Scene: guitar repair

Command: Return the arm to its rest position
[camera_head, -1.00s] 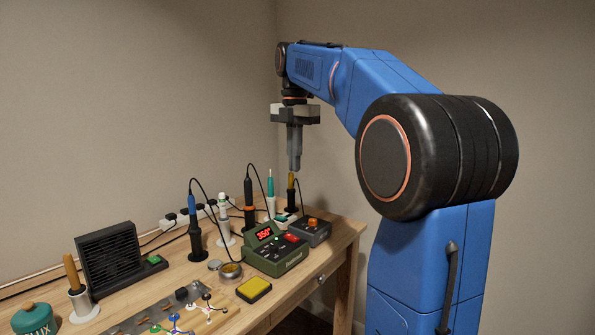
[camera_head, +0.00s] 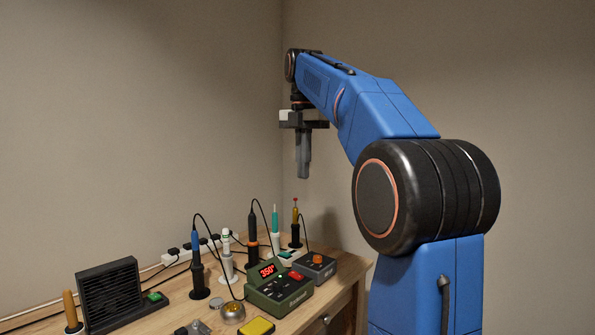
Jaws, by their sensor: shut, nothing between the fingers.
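My gripper (camera_head: 303,172) hangs pointing down from my blue arm, above the far right part of the workbench. Its fingers are together with nothing between them. Its tips are in the air, clear of the tools below. The nearest tool under it in the picture is a yellow-handled iron with a red tip (camera_head: 295,213), upright in a black stand.
The wooden bench (camera_head: 352,268) carries a green station reading 350 (camera_head: 279,288), a grey box with an orange knob (camera_head: 316,268), several upright irons, a black fan unit (camera_head: 109,292) and a yellow sponge (camera_head: 257,327). Walls stand behind. Air around my gripper is free.

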